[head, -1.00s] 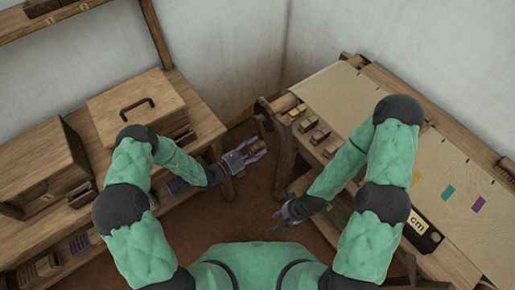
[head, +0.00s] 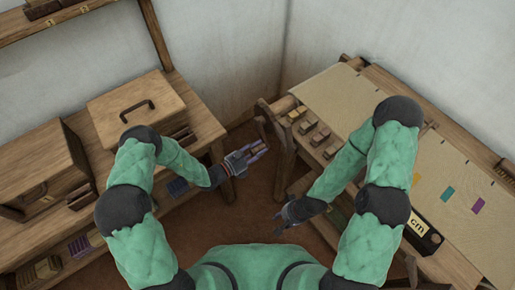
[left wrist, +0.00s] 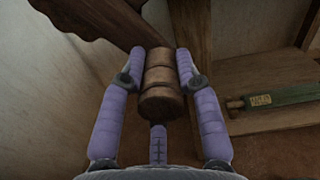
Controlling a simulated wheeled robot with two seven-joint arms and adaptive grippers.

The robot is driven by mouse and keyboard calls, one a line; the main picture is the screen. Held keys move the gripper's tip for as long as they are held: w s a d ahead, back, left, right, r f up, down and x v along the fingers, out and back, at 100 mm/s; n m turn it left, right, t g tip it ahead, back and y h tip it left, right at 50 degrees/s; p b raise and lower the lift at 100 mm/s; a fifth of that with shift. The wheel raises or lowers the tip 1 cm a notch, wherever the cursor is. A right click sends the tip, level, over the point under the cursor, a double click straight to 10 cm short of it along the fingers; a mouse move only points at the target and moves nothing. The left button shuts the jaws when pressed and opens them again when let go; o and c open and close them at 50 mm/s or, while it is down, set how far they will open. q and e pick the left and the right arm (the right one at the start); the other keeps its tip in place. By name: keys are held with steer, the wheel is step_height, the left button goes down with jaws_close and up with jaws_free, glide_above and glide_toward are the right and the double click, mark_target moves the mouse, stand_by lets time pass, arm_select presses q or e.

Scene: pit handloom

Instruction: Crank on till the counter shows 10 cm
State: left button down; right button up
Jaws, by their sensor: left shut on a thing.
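The wooden crank handle (left wrist: 160,85) fills the middle of the left wrist view, a turned grip with grooves. My left gripper (left wrist: 162,62) is shut on it, with a purple finger on each side. A dark wooden crank arm (left wrist: 105,22) runs up and left behind the handle. In the head view my left gripper (head: 260,150) is at the left end of the loom (head: 322,95). The counter (head: 422,231), a dark box with a "cm" plate, is partly hidden by my right arm; its number cannot be read. My right gripper (head: 280,222) hangs low and apart from the loom; its jaw state is unclear.
Several small wooden blocks (head: 308,127) sit on the loom's near edge. Coloured marks, including a purple one (head: 479,205), lie on the cloth. A wooden bench (head: 205,125) with boxes stands at left. The brown floor between bench and loom is clear.

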arm_select(q)
steer(key=shift+s+d+r+n+p, duration=0.15)
steer(key=shift+s+r+n+p, duration=0.1)
steer(key=shift+r+n+p, duration=0.25)
step_height(320, 180, up, 11)
steer(key=s+d+n+p, duration=0.2)
steer(key=n+p, duration=1.2)
steer(key=shift+s+f, duration=0.15)
steer(key=shift+s, duration=0.15)
steer(key=c, duration=0.9)
jaws_free()
steer(key=shift+f, duration=0.1)
steer(key=shift+s, duration=0.1)
